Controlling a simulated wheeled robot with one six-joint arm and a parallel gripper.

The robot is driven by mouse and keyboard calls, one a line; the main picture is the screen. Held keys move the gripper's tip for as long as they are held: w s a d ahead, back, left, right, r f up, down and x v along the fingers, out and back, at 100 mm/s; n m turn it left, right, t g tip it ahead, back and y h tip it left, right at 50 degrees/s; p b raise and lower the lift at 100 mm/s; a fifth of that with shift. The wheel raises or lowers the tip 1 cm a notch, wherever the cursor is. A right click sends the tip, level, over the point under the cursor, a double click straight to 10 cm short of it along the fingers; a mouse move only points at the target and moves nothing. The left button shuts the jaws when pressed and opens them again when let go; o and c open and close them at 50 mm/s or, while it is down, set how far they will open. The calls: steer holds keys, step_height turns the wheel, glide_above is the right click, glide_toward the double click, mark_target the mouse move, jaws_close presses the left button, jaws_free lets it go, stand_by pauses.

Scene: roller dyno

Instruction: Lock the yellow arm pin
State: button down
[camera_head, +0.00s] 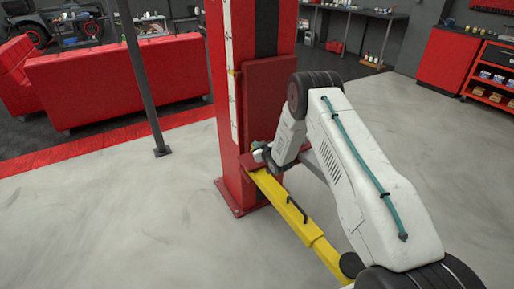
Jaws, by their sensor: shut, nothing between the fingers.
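The yellow lift arm (285,208) runs from the base of the red lift post (247,110) toward the lower right, with a black handle on top. My white arm reaches over it from the lower right. My gripper (262,152) is by the red bracket at the arm's pivot, close to the post. It is small and partly hidden here, and it looks shut with nothing in it. The pin itself is not clearly visible; a small greenish part (256,145) shows beside the gripper. I cannot tell whether my gripper touches it.
A thin dark pole (142,75) stands left of the post. Red couches (120,80) are behind it. A red cabinet (446,60) and an orange-red shelf unit (492,78) stand at the back right. The grey floor is open on the left.

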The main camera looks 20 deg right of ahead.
steer(key=shift+d+f, duration=0.1)
steer(key=shift+f, duration=0.3)
steer(key=shift+f, duration=1.55)
steer(key=s+r, duration=0.6)
steer(key=s, duration=0.4)
steer(key=shift+d+r, duration=0.15)
steer(key=shift+d, duration=0.2)
steer(key=shift+w, duration=0.1)
